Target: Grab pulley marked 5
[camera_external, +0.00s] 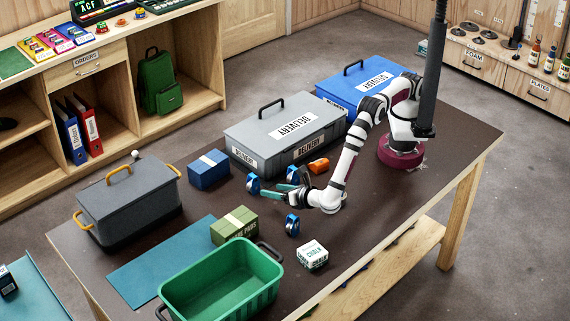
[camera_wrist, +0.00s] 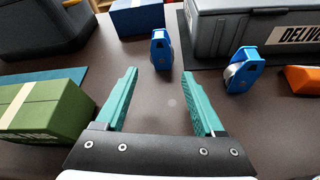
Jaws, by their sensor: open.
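Three blue pulleys stand on the dark table in the external view: a left pulley (camera_external: 253,185), a rear pulley (camera_external: 293,175) and a front pulley (camera_external: 292,225). No number is readable on any of them. My gripper (camera_external: 267,191) is open and empty, low over the table among them. In the wrist view its teal fingers (camera_wrist: 160,75) point at bare table. One pulley (camera_wrist: 161,50) stands just beyond the fingertips, roughly in line with the gap. Another pulley (camera_wrist: 243,70) stands to the right, outside the right finger. The front pulley is out of the wrist view.
A grey delivery case (camera_external: 285,133) stands behind the pulleys, with an orange item (camera_external: 318,166) nearby. A blue box (camera_external: 209,169), a green box (camera_external: 234,226), a green crate (camera_external: 222,283) and a chalk block (camera_external: 313,254) surround the area. The right side of the table is clear.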

